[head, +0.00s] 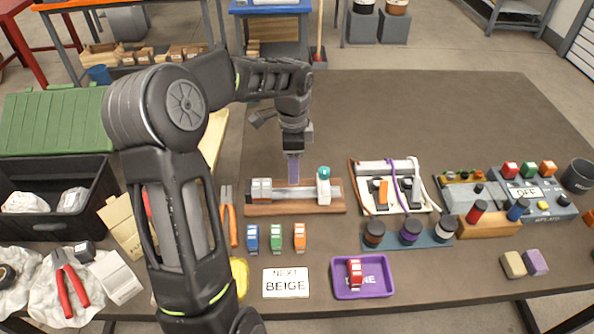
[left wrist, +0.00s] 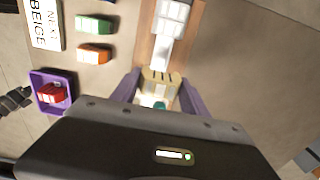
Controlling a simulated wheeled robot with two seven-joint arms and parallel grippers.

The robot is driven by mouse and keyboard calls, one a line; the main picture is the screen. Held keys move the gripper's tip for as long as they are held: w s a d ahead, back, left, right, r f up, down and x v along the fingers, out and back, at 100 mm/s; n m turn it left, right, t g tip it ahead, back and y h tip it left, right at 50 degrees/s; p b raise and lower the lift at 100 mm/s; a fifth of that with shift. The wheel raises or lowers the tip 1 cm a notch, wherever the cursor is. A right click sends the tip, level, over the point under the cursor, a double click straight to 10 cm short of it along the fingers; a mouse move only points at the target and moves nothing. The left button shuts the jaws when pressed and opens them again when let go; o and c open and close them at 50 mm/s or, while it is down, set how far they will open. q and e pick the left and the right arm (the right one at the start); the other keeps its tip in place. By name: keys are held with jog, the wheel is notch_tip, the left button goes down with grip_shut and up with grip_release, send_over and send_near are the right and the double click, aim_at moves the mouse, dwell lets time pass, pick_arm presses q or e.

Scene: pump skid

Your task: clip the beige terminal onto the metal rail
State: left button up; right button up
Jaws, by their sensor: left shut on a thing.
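The metal rail (head: 312,192) lies on a wooden board (head: 290,209) in the middle of the table. Grey-white terminals (head: 262,190) sit at its left end, and a pale block (head: 322,194) with a teal top stands at its right end. My left gripper (head: 293,178) points down over the rail between these two. In the left wrist view its purple fingers (left wrist: 160,95) are shut on the beige terminal (left wrist: 160,82), which is over the rail (left wrist: 165,50). I cannot tell whether the terminal touches the rail. My right gripper is not in view.
Blue (head: 252,238), green (head: 275,239) and orange (head: 299,237) terminals stand in front of the board. A card (head: 286,283) reads "NEXT BEIGE". A purple tray (head: 378,290) holds a red terminal. Wired equipment (head: 390,188) stands right of the board. The table behind is clear.

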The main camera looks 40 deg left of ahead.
pick_arm(q)
jog(key=shift+d, duration=0.1)
jog(key=shift+f, duration=0.15)
jog(key=b, duration=0.5)
send_over(294, 192)
jog(key=shift+s+f, duration=0.1)
jog(key=shift+f, duration=2.55)
jog(key=shift+p, duration=0.5)
jog(key=shift+f+b, duration=0.65)
jog(key=shift+f, duration=0.4)
jog(key=o, duration=1.4)
jog(key=shift+o, duration=0.2)
jog(key=shift+r, duration=3.9)
